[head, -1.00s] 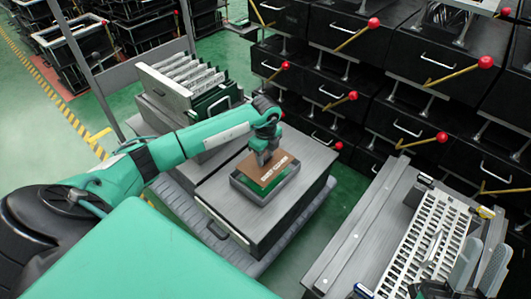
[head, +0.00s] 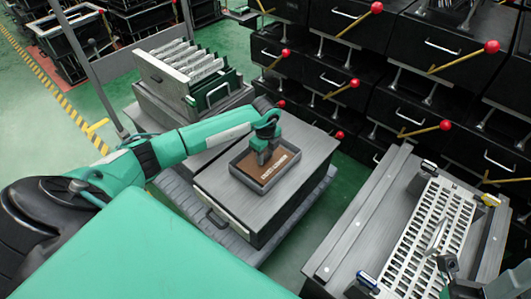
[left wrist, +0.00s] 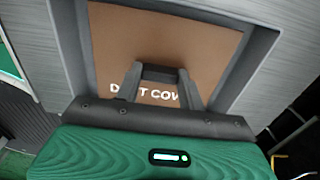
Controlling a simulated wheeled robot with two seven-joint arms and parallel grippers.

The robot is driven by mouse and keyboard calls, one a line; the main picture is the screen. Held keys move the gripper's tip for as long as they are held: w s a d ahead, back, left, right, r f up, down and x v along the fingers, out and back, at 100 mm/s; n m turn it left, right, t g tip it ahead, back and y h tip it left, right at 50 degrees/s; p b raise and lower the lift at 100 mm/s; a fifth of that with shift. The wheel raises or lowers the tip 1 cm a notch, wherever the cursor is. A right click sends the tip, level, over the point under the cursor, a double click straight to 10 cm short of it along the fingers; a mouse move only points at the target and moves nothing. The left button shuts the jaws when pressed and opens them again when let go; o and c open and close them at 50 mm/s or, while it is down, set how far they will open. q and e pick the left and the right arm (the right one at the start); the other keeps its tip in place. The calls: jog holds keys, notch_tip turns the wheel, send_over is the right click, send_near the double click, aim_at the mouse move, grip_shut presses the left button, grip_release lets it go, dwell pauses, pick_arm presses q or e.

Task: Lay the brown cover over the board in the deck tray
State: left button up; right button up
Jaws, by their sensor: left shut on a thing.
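The brown cover (head: 276,172), with white lettering, lies within the rim of the grey deck tray (head: 239,176) in the head view. It looks flat, and the board under it is hidden. My left gripper (head: 264,156) is over the cover, pointing down and shut on it. In the left wrist view the cover (left wrist: 165,35) fills the tray (left wrist: 70,50), and my left gripper's fingers (left wrist: 159,85) stand on either side of a dark block on it. My right gripper (head: 443,252) is at the lower right above the white slotted rack; its opening is unclear.
The tray sits on a grey-topped box (head: 225,195). A rack of upright boards (head: 190,72) stands behind it. Black drawers with red-knobbed levers (head: 353,83) line the back. A white slotted rack (head: 425,235) lies on a bench (head: 345,240) at right, with green floor between.

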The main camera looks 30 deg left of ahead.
pick_arm(q)
jog(key=o, duration=1.2)
